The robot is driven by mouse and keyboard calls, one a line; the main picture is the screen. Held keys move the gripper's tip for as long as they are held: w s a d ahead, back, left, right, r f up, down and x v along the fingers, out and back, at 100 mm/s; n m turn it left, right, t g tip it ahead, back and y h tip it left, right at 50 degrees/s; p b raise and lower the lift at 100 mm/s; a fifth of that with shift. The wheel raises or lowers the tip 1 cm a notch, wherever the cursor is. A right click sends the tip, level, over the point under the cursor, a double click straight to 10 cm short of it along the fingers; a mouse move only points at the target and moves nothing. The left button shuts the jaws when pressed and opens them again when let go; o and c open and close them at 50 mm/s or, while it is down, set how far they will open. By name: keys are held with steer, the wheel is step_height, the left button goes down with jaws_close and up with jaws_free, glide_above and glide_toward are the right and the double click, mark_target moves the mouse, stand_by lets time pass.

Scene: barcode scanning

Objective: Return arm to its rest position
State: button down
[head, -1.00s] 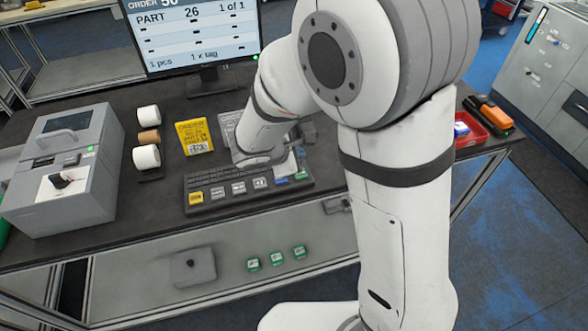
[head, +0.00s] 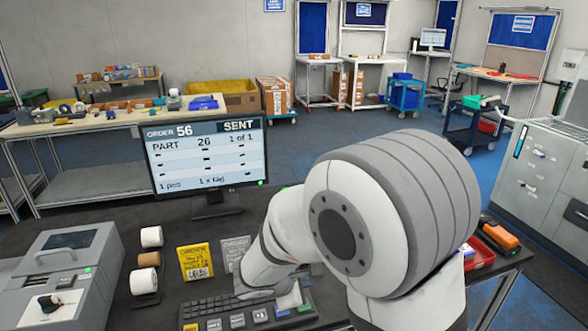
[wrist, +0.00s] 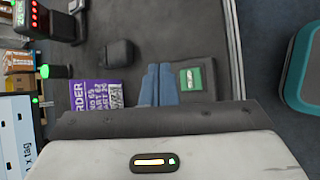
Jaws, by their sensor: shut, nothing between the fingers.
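My gripper (wrist: 158,86) shows in the wrist view as two blue fingers, side by side and closed with nothing between them. The fingers point over the dark worktop, between a purple order card (wrist: 98,95) and a small green-labelled piece (wrist: 191,78); I cannot tell how high above it they are. In the head view my white arm is bent over the bench at lower right, and my gripper is hidden from sight.
The monitor (head: 206,155) reads order 56, SENT. A keyboard (head: 215,312), yellow card (head: 195,261), grey printer-like machine (head: 72,280) and white rolls (head: 145,281) stand on the bench. A red tray (head: 478,254) and orange-black device (head: 499,237) lie at right. A teal-edged object (wrist: 300,70) is at the wrist view's right.

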steer(key=s+d+r+m+g, duration=0.2)
steer(key=s+d+r+m, duration=0.15)
steer(key=d+m, duration=0.2)
steer(key=s+d+r+m+g, duration=0.2)
steer(key=s+d+r+m, duration=0.15)
steer(key=d, duration=0.25)
steer(key=s+r+m+y, duration=0.2)
steer(key=s+m, duration=0.3)
steer(key=s+d+r+m+y, duration=0.1)
steer(key=s+r+m+y, duration=0.1)
steer(key=s+m, duration=0.3)
steer(key=shift+s+d+r+y, duration=0.3)
steer(key=shift+s+y, duration=0.5)
